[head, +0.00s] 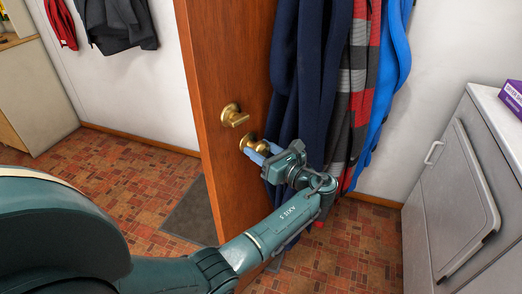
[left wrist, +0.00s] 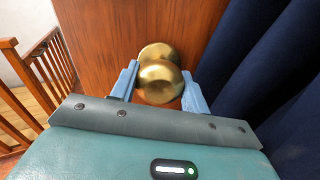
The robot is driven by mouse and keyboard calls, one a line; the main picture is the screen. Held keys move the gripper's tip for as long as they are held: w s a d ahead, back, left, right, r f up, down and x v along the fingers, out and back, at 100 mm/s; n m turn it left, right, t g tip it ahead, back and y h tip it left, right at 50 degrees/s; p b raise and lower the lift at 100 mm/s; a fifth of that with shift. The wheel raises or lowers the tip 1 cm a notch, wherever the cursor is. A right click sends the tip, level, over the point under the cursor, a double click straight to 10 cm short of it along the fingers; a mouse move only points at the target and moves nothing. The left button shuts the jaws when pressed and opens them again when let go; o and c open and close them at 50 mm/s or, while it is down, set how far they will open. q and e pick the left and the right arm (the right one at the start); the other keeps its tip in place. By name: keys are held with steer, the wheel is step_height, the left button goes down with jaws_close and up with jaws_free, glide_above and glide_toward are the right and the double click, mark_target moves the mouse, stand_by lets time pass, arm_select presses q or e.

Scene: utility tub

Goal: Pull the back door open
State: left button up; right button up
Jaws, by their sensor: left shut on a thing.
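The brown wooden back door (head: 236,65) stands ajar in the middle of the head view, with floor and wall showing past its left edge. A brass thumb-turn lock (head: 233,115) sits above a round brass knob (head: 262,145). My left gripper (head: 258,152) is shut on the knob, a blue finger on each side of it. In the left wrist view the knob (left wrist: 160,82) lies between the fingertips, with the door (left wrist: 110,40) behind it. My right gripper is not in view.
Dark blue, striped and bright blue garments (head: 360,90) hang beside the door, close to my left gripper. A white appliance (head: 455,190) stands at the right. A grey mat (head: 192,215) lies on the tiled floor. A wooden railing (left wrist: 38,75) shows in the left wrist view.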

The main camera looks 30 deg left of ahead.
arm_select(q)
steer(key=shift+d, duration=0.3)
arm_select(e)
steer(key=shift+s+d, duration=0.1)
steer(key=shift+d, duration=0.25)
arm_select(q)
steer(key=shift+s, duration=0.1)
steer(key=o, duration=1.4)
steer(key=b+v, duration=0.1)
steer(key=v, duration=1.2)
steer(key=shift+d, duration=0.1)
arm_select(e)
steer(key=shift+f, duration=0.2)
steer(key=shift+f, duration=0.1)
